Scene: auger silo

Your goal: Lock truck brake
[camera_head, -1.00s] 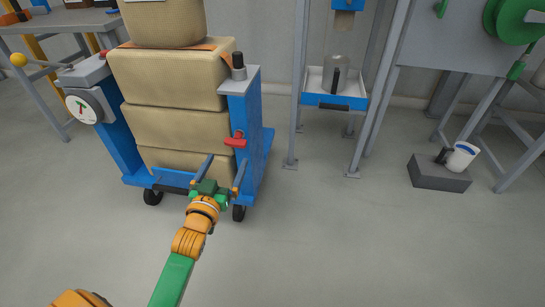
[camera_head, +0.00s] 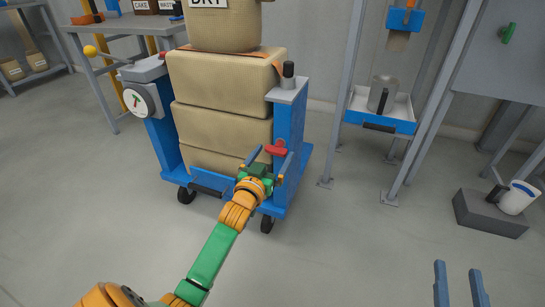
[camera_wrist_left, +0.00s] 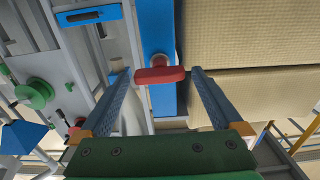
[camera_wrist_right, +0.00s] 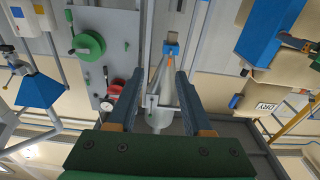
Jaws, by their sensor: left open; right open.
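The blue truck (camera_head: 291,135) stands on the floor, stacked with tan sacks. Its brake is a red handle (camera_head: 276,148) on the front of the right post. My left gripper (camera_head: 271,156) is open and empty in front of this post. In the left wrist view, the red handle (camera_wrist_left: 160,75) lies crosswise between the two fingertips (camera_wrist_left: 158,75), with neither finger clearly touching it. How far it reaches in between them is hard to tell. My right gripper (camera_head: 458,268) is open and empty at the lower right, away from the truck; its fingers also show in the right wrist view (camera_wrist_right: 160,78).
A round dial (camera_head: 141,100) is on the truck's left post. Right of the truck stands a metal frame with a blue-fronted tray (camera_head: 380,122) holding a grey jug (camera_head: 382,94). A dark block (camera_head: 490,214) with a white cup (camera_head: 519,197) sits farther right. The floor in front is clear.

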